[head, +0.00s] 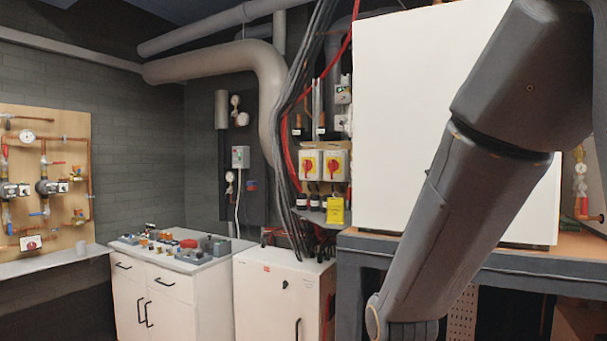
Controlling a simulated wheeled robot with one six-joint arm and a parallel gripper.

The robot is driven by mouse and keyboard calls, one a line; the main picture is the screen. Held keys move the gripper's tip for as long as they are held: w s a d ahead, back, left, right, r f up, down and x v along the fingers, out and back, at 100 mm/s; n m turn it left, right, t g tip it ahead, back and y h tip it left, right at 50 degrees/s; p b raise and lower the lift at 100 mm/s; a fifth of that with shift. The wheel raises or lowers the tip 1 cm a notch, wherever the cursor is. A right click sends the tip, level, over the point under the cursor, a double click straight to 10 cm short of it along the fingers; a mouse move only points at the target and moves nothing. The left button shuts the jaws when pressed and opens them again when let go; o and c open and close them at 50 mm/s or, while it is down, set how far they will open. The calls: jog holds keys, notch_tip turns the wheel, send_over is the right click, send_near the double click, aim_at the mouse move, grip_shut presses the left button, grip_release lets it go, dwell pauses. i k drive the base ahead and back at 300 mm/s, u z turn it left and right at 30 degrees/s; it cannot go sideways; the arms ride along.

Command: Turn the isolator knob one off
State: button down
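The left isolator knob (309,165) and the right isolator knob (333,165) are both small in the picture. Which of them is number one cannot be read, and their exact knob positions are too small to tell. My arm crosses the right side of the picture, in front of the white cabinet. My gripper is out of the frame below, so its state is hidden.
A large white cabinet (400,120) stands on a dark frame (375,246). A yellow tag (335,211) hangs below the isolators. Black and red cables run beside them. A low white box (270,300) and a white cupboard (165,300) with fittings on top stand below and left.

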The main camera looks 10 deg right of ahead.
aim_at(307, 164)
jog(key=u, duration=0.5)
jog(key=i, duration=1.35)
jog(key=u, duration=0.3)
